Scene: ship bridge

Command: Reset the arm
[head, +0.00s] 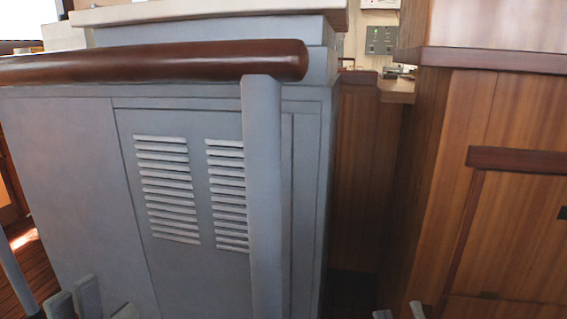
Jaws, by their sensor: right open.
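My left gripper (90,303) shows only as grey finger parts at the bottom left edge, in front of the grey console (75,180). The rest of it is cut off, and I cannot tell whether it is open or shut. My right gripper (400,313) shows as two small grey fingertips at the bottom edge, right of centre. They are apart, with nothing visible between them. Most of that gripper and both arms are out of view.
The grey console has louvred vents, a brown wooden handrail (150,62) and a grey upright post (264,200). A wooden cabinet (500,220) stands on the right. A narrow dark gap lies between them. A control panel (380,40) is on the back wall.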

